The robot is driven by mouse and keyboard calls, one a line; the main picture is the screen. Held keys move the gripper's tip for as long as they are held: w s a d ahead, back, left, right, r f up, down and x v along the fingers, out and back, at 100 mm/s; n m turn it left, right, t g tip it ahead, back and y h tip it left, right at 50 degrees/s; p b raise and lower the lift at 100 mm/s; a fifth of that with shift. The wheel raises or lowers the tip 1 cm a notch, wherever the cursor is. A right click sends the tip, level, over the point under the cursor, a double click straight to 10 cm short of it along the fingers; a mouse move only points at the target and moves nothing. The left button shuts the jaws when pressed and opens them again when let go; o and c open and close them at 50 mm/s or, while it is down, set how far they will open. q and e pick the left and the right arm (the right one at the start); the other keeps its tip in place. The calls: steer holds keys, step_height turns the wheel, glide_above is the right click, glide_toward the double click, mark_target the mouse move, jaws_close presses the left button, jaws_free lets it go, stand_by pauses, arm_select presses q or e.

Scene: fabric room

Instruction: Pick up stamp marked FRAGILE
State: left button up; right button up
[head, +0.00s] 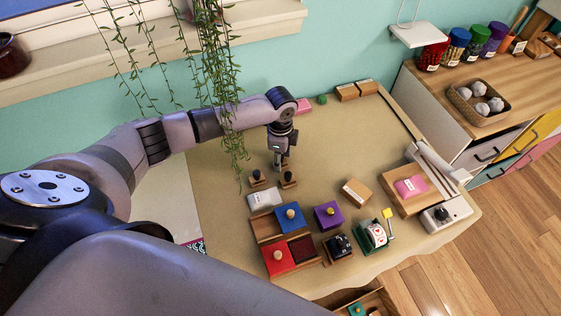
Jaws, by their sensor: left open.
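Two small stamps with dark knobs and wooden bases stand close together on the table: a left stamp (257,178) and a right stamp (289,179). No lettering on them is readable, so I cannot tell which is marked FRAGILE. My left gripper (281,162) points down just above and behind the right stamp. It is open, and its fingertips are small and partly merged with the stamp's dark knob. I cannot tell whether they touch it. My right gripper is not in view.
In front are a pale packet (264,198), blue (281,222) and red (278,264) pieces, a purple block (328,222) and a black device (339,246). A trailing plant (228,80) hangs across my left arm.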

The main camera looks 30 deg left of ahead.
arm_select(q)
steer(key=shift+c, duration=0.4)
jaws_close()
steer(key=shift+r, duration=0.15)
